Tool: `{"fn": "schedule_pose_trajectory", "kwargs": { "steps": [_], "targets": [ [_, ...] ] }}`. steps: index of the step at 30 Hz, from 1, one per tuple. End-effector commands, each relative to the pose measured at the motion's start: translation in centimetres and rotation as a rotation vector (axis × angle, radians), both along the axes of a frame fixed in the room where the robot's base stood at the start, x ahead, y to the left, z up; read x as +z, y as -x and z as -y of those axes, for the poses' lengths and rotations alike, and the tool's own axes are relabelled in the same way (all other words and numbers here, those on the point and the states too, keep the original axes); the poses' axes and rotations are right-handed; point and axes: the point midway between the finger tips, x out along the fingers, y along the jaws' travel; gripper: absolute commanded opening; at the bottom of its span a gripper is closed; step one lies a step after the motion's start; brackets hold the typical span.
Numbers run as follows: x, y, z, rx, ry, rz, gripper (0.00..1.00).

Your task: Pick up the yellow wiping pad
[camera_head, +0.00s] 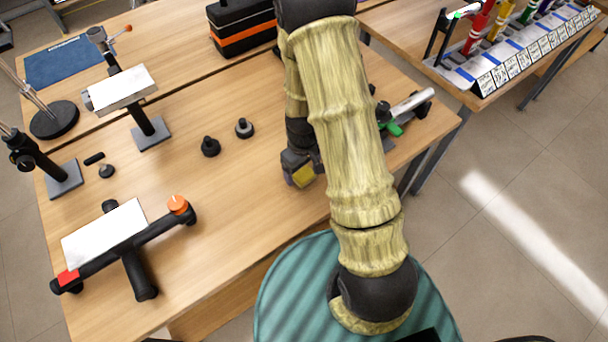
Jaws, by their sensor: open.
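The yellow wiping pad (304,176) shows as a small yellow patch on the wooden table, right at the end of my gripper. My gripper (297,170) is open and points down at the table, partly behind my bamboo-patterned arm. The pad is partly covered by the gripper. I cannot tell whether the fingers touch it or stand around it.
A black stand with a white plate and orange knob (178,205) lies front left. Another white plate on a post (122,88) stands behind it. Two small black knobs (210,147) sit mid-table. A green-and-grey tool (395,128) lies right of my arm. Bare table lies left of the gripper.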

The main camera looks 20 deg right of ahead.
Motion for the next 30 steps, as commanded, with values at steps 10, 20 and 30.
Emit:
{"fn": "schedule_pose_trajectory", "kwargs": {
  "steps": [10, 20, 30],
  "targets": [
    [-2.0, 0.0, 0.0, 0.000, 0.001, 0.001, 0.80],
    [-1.9, 0.0, 0.0, 0.000, 0.001, 0.001, 0.80],
    [-1.9, 0.0, 0.0, 0.000, 0.001, 0.001, 0.32]
  ]
}}
